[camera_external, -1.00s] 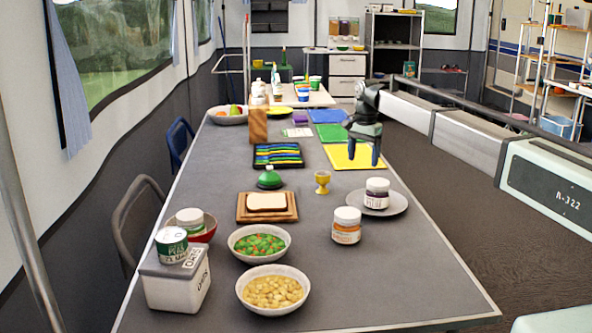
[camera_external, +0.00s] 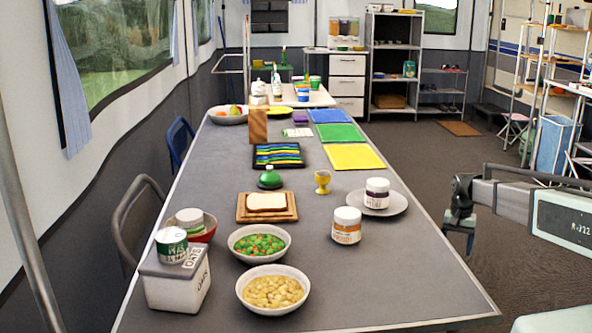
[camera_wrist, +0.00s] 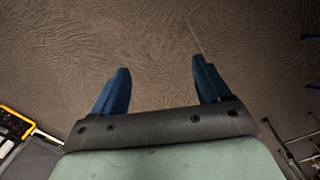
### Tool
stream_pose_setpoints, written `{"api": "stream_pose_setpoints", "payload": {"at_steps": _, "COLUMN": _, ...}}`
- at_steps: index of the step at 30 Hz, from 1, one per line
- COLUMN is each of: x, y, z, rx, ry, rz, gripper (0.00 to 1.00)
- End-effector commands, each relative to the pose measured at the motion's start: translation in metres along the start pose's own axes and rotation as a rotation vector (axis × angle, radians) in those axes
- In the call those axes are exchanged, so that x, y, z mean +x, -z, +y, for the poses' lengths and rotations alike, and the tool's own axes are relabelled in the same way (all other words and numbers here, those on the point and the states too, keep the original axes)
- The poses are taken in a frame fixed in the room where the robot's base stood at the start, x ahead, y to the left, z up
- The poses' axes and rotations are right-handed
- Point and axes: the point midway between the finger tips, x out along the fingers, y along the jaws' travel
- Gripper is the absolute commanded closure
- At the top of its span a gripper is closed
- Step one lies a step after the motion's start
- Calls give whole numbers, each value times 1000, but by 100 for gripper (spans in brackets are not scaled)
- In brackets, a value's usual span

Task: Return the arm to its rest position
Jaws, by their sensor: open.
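My gripper (camera_external: 459,236) hangs off the right side of the long table (camera_external: 330,265) in the external view, pointing down beside the table edge over the floor. In the wrist view its two blue fingers (camera_wrist: 158,80) are spread apart with only brown floor between them. It is open and empty. My arm comes in from the right, folded back toward its base and clear of the tabletop.
A yellow mat (camera_external: 353,157) lies further back. Bowls, bread on a board and tins stand left of them. The floor (camera_external: 425,160) behind the arm is clear.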

Motion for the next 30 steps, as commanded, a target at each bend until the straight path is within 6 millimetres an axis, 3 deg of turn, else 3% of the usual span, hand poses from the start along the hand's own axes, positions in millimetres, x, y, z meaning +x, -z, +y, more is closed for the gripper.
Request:
{"api": "stream_pose_setpoints", "payload": {"at_steps": 1, "x": 17, "y": -23, "z": 11, "rx": -18, "ry": -11, "rz": -23, "gripper": 24}}
{"api": "stream_pose_setpoints", "payload": {"at_steps": 6, "x": 64, "y": -80, "z": 40, "rx": -87, "ry": -42, "rz": -90, "gripper": 24}}
{"api": "stream_pose_setpoints", "payload": {"at_steps": 15, "x": 129, "y": -187, "z": 94, "rx": -207, "ry": -84, "rz": -211, "gripper": 24}}
{"api": "stream_pose_setpoints", "payload": {"at_steps": 22, "x": 161, "y": -271, "z": 138, "rx": -298, "ry": -108, "rz": -310, "gripper": 24}}
{"api": "stream_pose_setpoints", "payload": {"at_steps": 30, "x": 179, "y": -368, "z": 188, "rx": -401, "ry": -125, "rz": -426, "gripper": 24}}
